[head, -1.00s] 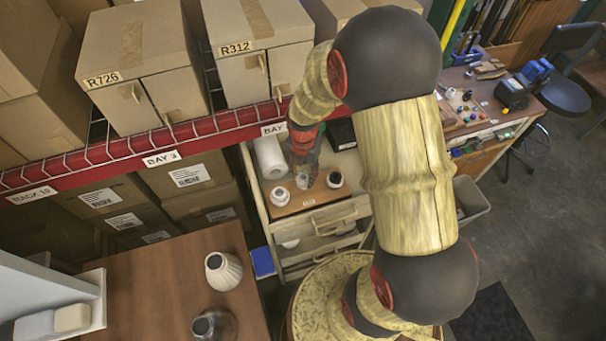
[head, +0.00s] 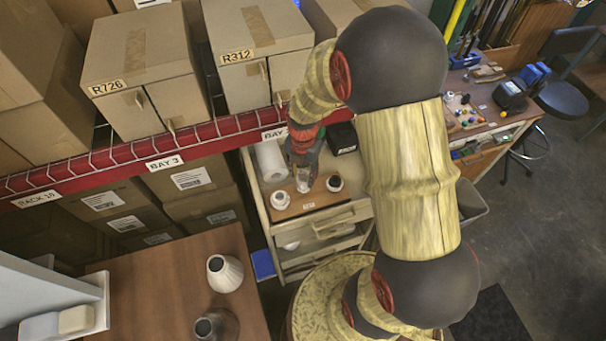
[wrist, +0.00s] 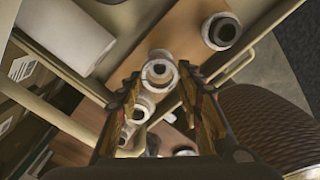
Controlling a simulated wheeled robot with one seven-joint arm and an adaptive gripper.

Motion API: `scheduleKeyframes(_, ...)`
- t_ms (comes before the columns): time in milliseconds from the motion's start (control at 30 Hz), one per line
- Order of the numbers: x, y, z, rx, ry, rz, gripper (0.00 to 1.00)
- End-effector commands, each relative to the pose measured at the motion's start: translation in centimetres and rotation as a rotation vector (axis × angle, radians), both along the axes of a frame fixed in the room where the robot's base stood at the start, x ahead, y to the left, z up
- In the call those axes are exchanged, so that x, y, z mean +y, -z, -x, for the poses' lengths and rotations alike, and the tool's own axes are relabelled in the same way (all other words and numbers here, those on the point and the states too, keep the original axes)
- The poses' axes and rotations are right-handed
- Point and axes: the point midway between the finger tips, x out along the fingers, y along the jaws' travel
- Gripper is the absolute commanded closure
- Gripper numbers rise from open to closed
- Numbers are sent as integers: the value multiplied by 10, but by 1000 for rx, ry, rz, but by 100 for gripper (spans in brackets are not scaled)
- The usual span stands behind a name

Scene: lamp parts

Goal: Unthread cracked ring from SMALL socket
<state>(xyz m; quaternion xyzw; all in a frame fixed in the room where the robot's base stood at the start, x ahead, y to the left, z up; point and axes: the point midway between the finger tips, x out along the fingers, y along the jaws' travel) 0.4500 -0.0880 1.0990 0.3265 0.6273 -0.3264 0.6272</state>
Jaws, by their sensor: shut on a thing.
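My gripper (head: 303,172) points down over the brown board on the cart top. In the wrist view its two fingers (wrist: 160,82) are on either side of a pale ring (wrist: 160,62) with a round opening, and they hold it. The head view shows the pale part (head: 303,186) just under the fingertips. I cannot make out a crack, or whether the ring is still threaded on a socket. A white socket (head: 280,200) stands to the left on the board, and a white socket with a dark opening (head: 334,183) stands to the right.
A white paper roll (head: 271,160) lies behind the board, and a black box (head: 342,137) stands at the back right. A wooden table (head: 170,270) with two vases is at the front left. The red shelf beam (head: 200,130) runs behind.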

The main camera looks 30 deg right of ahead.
Motion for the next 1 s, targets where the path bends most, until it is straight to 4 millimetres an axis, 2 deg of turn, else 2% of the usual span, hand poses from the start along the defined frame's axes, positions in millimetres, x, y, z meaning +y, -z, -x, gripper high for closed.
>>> scheduleKeyframes(100, 0, -8, 0, 0, 0, 0, 94)
scheduleKeyframes(567, 0, -13, 0, 0, 0, 0, 94)
scheduleKeyframes(1000, 0, -44, 0, -1, 0, 0, 94)
